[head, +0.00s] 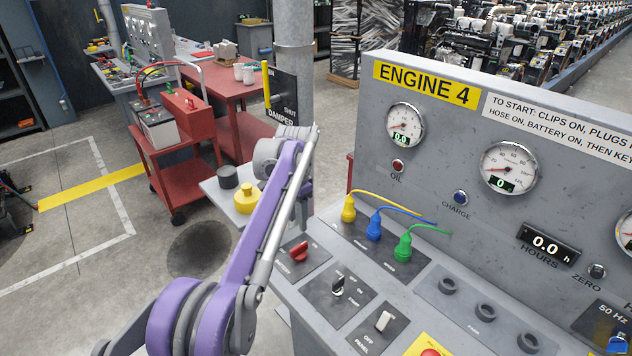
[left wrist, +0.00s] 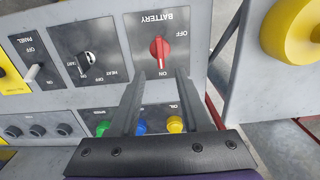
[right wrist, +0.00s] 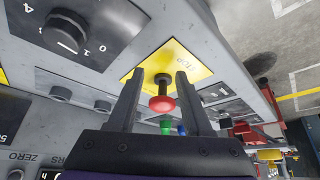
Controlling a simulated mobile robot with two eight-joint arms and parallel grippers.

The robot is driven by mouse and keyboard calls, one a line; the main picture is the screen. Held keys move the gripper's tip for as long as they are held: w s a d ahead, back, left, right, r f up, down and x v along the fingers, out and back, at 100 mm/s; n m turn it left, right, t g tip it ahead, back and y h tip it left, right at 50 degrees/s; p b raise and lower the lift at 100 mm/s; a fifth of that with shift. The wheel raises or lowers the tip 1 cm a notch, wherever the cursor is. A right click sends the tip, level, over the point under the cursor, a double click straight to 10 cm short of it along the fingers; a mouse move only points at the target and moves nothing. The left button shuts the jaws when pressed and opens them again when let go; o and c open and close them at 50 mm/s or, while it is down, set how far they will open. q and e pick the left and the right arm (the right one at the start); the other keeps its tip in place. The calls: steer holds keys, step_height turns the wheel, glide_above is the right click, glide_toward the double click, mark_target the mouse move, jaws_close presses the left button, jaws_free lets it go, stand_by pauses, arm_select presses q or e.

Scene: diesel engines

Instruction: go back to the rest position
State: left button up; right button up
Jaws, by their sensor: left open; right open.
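My left arm (head: 270,215) reaches up across the head view beside the console; its fingers cannot be made out there. In the left wrist view my left gripper (left wrist: 158,78) is open and empty, its fingertips pointing toward the red battery knob (left wrist: 159,48), which seems to be apart from them. The knob also shows in the head view (head: 299,252). My right gripper (right wrist: 157,78) is open in the right wrist view. A red mushroom stop button (right wrist: 162,103) on a yellow plate (right wrist: 150,65) shows between its fingers; I cannot tell whether they touch.
The grey Engine 4 console (head: 440,130) fills the right. Yellow (head: 349,207), blue (head: 374,225) and green (head: 403,246) plugs stand in its ledge. A side shelf holds a yellow round piece (head: 247,199).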

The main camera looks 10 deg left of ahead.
arm_select(q)
steer(key=s+r+n+t, duration=0.2)
steer(key=s+n+t, duration=0.15)
steer(key=s, duration=1.25)
steer(key=s+f+n+t, duration=0.1)
steer(key=s+f+n, duration=0.1)
steer(key=s+f, duration=0.3)
steer(key=s+f+n+t, duration=0.1)
steer(key=s+f, duration=0.5)
steer(key=s, duration=0.7)
steer(key=shift+s+a+n, duration=0.15)
steer(key=shift+a+n, duration=0.1)
steer(key=shift+n, duration=0.4)
steer(key=shift+o, duration=0.3)
